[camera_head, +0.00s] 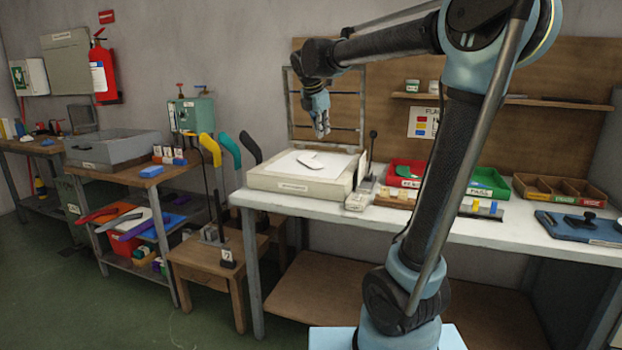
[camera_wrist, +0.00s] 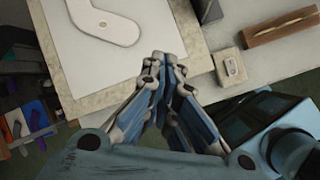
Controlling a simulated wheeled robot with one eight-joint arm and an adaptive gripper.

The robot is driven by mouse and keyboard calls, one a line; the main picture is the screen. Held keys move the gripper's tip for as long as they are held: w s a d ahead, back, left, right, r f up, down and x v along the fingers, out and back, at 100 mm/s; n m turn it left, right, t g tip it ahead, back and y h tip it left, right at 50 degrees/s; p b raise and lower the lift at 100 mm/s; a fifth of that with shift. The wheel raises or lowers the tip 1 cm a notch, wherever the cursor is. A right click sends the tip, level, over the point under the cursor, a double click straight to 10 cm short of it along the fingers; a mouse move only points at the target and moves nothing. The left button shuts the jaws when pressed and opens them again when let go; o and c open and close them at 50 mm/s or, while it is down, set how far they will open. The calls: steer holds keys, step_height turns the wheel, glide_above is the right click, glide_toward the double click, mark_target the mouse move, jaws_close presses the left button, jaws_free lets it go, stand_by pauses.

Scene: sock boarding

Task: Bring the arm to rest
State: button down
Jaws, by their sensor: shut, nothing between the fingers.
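My gripper (camera_head: 321,126) hangs in the air above the white board box on the bench, fingers pointing down. In the wrist view my gripper (camera_wrist: 160,60) has its fingertips together, shut with nothing between them. A flat white foot-shaped form (camera_head: 310,161) lies on the pale top of the box (camera_head: 297,200). The form (camera_wrist: 110,22) also shows below and ahead of the fingers in the wrist view, apart from them. My arm reaches up from the base and bends over to the left.
The white bench (camera_head: 450,226) carries a red bin (camera_head: 405,172), a green bin (camera_head: 488,181), a wooden tray (camera_head: 560,190) and a blue board (camera_head: 585,228). A small stand (camera_head: 212,234) holds colored sock forms left of the bench. A wooden shelf (camera_head: 500,101) is behind my arm.

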steer(key=s+d+f+m+g, duration=0.1)
steer(key=s+d+f+m, duration=0.55)
steer(key=s, duration=0.25)
steer(key=s+d+f+m+g, duration=0.1)
steer(key=s+d+f+m, duration=0.55)
steer(key=s, duration=0.25)
steer(key=s+d+f+m+g+y, duration=0.1)
steer(key=s+d+f+m+y, duration=0.1)
steer(key=s+f+m, duration=0.9)
steer(key=s+f, duration=0.4)
steer(key=f, duration=0.1)
steer(key=shift+s+d+f+m, duration=0.15)
steer(key=shift+d+f+m, duration=0.2)
steer(key=shift+d+m, duration=0.05)
steer(key=shift+w+f, duration=0.2)
steer(key=shift+w, duration=0.25)
